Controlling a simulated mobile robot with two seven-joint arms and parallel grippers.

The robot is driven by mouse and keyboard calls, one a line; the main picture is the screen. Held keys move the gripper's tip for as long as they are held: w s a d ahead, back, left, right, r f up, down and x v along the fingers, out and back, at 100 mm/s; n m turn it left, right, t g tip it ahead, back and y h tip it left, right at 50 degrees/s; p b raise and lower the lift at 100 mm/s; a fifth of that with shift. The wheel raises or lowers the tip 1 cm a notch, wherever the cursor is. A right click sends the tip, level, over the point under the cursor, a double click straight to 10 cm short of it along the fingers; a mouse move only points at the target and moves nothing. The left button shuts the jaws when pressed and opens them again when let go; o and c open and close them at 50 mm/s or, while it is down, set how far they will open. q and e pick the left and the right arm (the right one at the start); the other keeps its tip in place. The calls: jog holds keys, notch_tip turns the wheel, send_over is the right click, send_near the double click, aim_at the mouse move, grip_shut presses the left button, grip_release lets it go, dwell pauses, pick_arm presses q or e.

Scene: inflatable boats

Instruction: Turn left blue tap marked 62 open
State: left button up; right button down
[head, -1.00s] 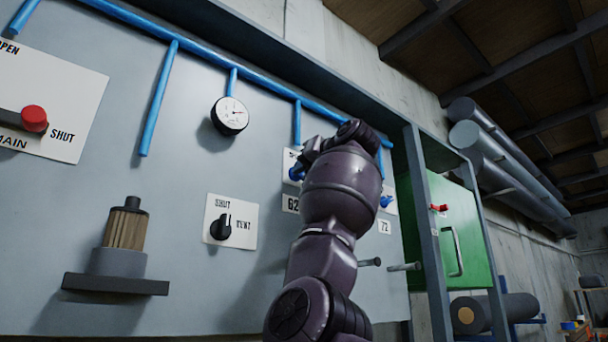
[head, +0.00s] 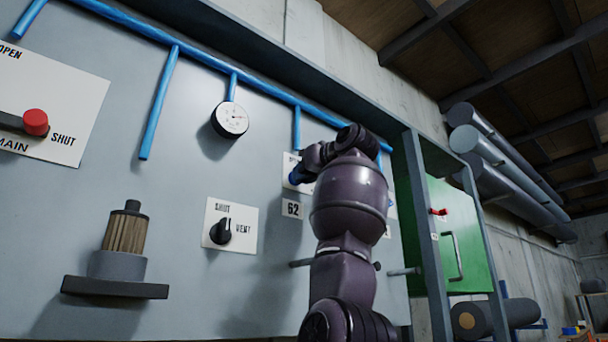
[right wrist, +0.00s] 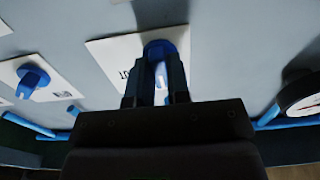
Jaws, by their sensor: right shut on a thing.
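The left blue tap (head: 299,174) sits on a white plate on the grey panel, above the label 62 (head: 292,208). My right gripper (head: 308,167) is at this tap, and the wrist partly hides it. In the right wrist view the two dark fingers (right wrist: 157,88) are shut on the blue tap (right wrist: 160,52), one on each side of its handle. How far the handle is turned is hard to tell. My left gripper is not in view.
A second blue tap (right wrist: 33,80) is beside it in the right wrist view. A blue pipe (head: 250,85) runs above. A green cabinet (head: 461,240) stands to the right.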

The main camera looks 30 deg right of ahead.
jog(key=shift+s+r, duration=0.1)
jog(key=c, duration=1.1)
grip_release()
jog(key=s+b, duration=0.1)
jog(key=s, duration=0.2)
jog(key=s+b, duration=0.1)
jog(key=s, duration=0.3)
jog(key=s+d+b, duration=0.1)
jog(key=s, duration=0.2)
jog(key=shift+s, duration=0.4)
